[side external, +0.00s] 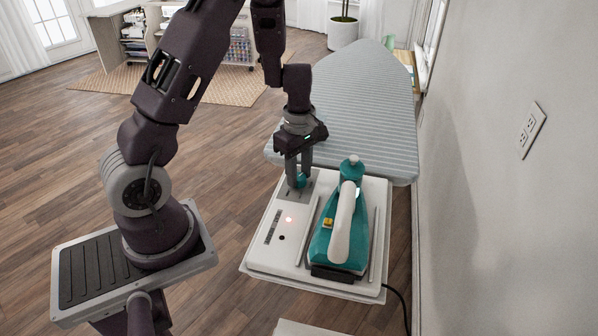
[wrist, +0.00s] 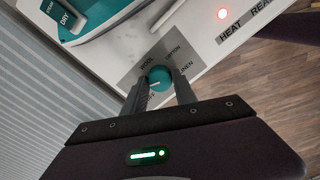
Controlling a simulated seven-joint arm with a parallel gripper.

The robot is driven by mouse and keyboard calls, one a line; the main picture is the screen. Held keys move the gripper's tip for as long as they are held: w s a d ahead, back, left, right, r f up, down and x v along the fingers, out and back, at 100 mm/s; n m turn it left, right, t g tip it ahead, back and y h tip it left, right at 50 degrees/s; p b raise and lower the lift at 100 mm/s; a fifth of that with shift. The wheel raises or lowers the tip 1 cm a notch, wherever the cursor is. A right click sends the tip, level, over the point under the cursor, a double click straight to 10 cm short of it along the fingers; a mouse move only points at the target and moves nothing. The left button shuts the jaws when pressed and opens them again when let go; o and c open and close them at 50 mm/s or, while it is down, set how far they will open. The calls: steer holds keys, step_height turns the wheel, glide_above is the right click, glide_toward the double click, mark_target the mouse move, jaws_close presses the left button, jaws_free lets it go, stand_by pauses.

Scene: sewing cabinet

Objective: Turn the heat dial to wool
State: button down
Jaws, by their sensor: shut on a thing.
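The heat dial is a round teal knob (wrist: 159,78) on a grey plate (wrist: 133,77) in the wrist view. WOOL, COTTON and LINEN are printed around it, and other lettering is partly hidden by my fingers. A pale mark shows on the dial; which word it points at is too small to tell. My gripper (side external: 297,182) points down at the dial in the side view, with a finger on each side of it. It is shut on the dial. In the side view the dial shows only as a bit of teal between the fingers.
A teal iron (side external: 340,235) with a white handle rests on the white station (side external: 262,262), just right of my gripper. A red light (side external: 289,219) glows on the panel. The striped ironing board (side external: 355,110) lies behind. The wall is close on the right; open floor lies left.

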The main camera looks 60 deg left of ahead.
mark_target(299, 177)
steer(key=m, duration=0.6)
steer(key=shift+m, duration=0.3)
steer(key=m, duration=0.6)
steer(key=shift+m, duration=0.4)
steer(key=c, duration=1)
jaws_free()
step_height(299, 177, up, 7)
steer(key=shift+r, duration=0.1)
